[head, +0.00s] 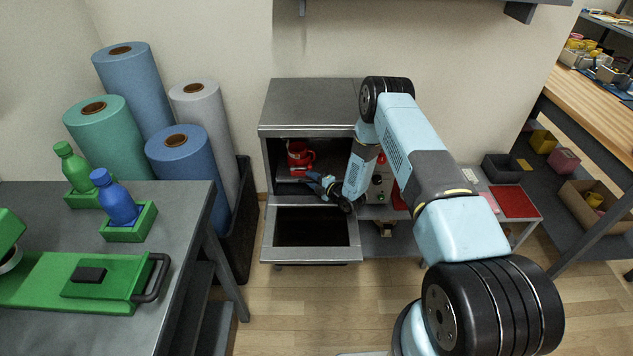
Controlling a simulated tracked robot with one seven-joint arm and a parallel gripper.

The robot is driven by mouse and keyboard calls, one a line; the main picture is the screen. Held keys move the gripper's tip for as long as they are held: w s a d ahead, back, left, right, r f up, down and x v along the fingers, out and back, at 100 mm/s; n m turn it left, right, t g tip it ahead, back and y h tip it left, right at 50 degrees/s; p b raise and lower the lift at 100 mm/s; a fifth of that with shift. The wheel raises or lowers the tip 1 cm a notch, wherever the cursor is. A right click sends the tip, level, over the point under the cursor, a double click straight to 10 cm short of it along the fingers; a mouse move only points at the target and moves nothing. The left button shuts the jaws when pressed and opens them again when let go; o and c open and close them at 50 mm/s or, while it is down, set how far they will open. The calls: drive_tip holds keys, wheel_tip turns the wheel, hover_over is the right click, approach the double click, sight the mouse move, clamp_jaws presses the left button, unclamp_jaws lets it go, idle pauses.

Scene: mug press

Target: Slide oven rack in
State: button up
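The grey metal oven (313,104) stands against the wall with its door (268,232) folded down at the front. Inside the cavity a red mug (299,156) sits on the oven rack (286,179). The rack's front edge lies near the cavity opening; how far it sticks out is hard to tell. My gripper (318,184) is at the cavity opening, just right of and below the mug, close to the rack's front. Its fingers are small and dark here, so I cannot tell if they touch the rack. My arm hides the oven's right side and part of its control panel (380,183).
A grey bench (190,205) at the left bears a green press (95,280) and blue and green bottles. Rolls stand in a black bin (240,230) left of the oven. A low table (524,223) with a red mat stands at the right. Wooden floor is open in front.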

wheel_tip(320, 180, up, 2)
drive_tip(key=shift+w+r, duration=0.1)
drive_tip(key=shift+r, duration=0.05)
drive_tip(key=o, duration=0.8)
drive_tip(key=r, duration=0.1)
drive_tip(key=s, duration=0.1)
drive_tip(key=s+r, duration=0.1)
drive_tip(key=shift+d+r, duration=0.25)
drive_tip(key=shift+r, duration=0.05)
drive_tip(key=shift+c, duration=0.2)
drive_tip(key=s+r, duration=0.1)
drive_tip(key=s+d+r, duration=0.1)
drive_tip(key=r, duration=0.1)
drive_tip(key=s+r, duration=0.1)
drive_tip(key=s, duration=0.1)
drive_tip(key=s+d+r, duration=0.1)
drive_tip(key=s, duration=0.1)
drive_tip(key=s+r, duration=0.2)
drive_tip(key=shift+s+d, duration=0.15)
drive_tip(key=shift+d, duration=0.15)
drive_tip(key=c, duration=0.8)
drive_tip(key=shift+o, duration=0.2)
drive_tip(key=shift+s+d+r, duration=0.1)
drive_tip(key=shift+s+r, duration=0.05)
drive_tip(key=shift+s, duration=1.55)
